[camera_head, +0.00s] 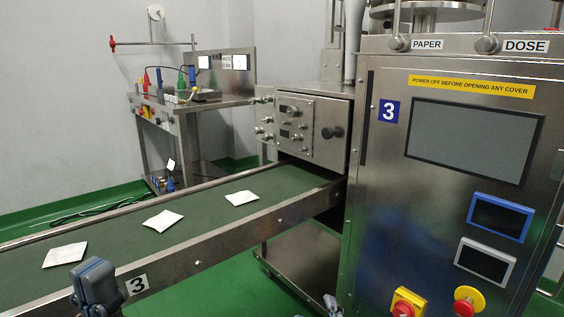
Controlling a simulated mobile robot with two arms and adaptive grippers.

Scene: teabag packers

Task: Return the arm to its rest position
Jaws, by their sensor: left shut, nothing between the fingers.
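My left gripper (95,285) is a dark grey shape at the bottom left, in front of the near rail of the conveyor. Its fingers are together and nothing shows between them. The rest of my left arm is below the picture.
The green conveyor belt (208,216) carries teabag packets (65,255), (163,220), (242,198). Packing machine 3 (380,210) fills the right side, with a red emergency button (468,299). A steel workbench (193,104) with tools stands behind. Green floor (225,285) is open in front.

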